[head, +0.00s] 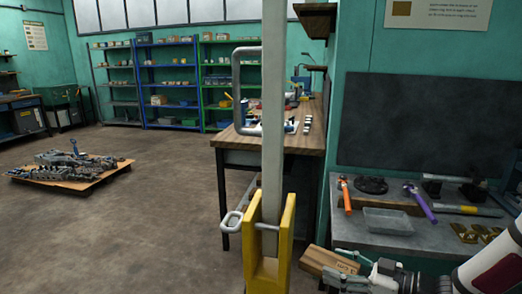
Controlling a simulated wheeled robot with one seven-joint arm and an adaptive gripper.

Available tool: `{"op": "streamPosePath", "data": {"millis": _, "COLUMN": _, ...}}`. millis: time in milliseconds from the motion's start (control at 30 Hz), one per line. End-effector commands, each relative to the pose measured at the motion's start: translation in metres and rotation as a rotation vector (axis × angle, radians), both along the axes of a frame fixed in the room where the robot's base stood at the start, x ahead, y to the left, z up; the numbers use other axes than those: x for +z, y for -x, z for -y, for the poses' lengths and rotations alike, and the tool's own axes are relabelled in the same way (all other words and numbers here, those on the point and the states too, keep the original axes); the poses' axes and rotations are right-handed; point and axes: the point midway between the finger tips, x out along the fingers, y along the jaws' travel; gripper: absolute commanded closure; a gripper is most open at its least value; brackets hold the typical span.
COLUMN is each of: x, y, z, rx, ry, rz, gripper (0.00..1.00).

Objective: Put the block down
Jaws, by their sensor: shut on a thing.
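A tan wooden block (322,262) with dark markings on one face is at the bottom of the head view, right of the yellow bracket. My gripper (338,266) comes in from the lower right and is shut on the block, its thin pale-green fingers at the block's right end. The block is tilted in the picture. It appears in front of and below the edge of the grey bench. Whether anything touches it from below cannot be seen.
The yellow forked bracket (288,238) with a tall grey post (273,110) stands close in front. The grey bench (440,240) at right holds a grey tray (388,220), an orange-handled hammer (346,196), a purple-handled hammer (420,203) and brass pieces (465,233). A wooden workbench (300,140) stands behind.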

Motion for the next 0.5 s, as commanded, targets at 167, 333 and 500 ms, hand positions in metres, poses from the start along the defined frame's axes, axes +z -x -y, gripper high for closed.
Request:
{"op": "streamPosePath", "data": {"millis": 167, "x": 0.03, "y": 0.007, "z": -0.001, "rx": 0.0, "ry": -0.001, "rz": 0.0, "gripper": 0.76}}
{"op": "streamPosePath", "data": {"millis": 333, "x": 0.047, "y": 0.011, "z": -0.002, "rx": 0.0, "ry": -0.002, "rz": -0.001, "gripper": 0.76}}
{"op": "streamPosePath", "data": {"millis": 500, "x": 0.057, "y": 0.014, "z": -0.002, "rx": -0.002, "ry": -0.001, "rz": -0.001, "gripper": 0.76}}
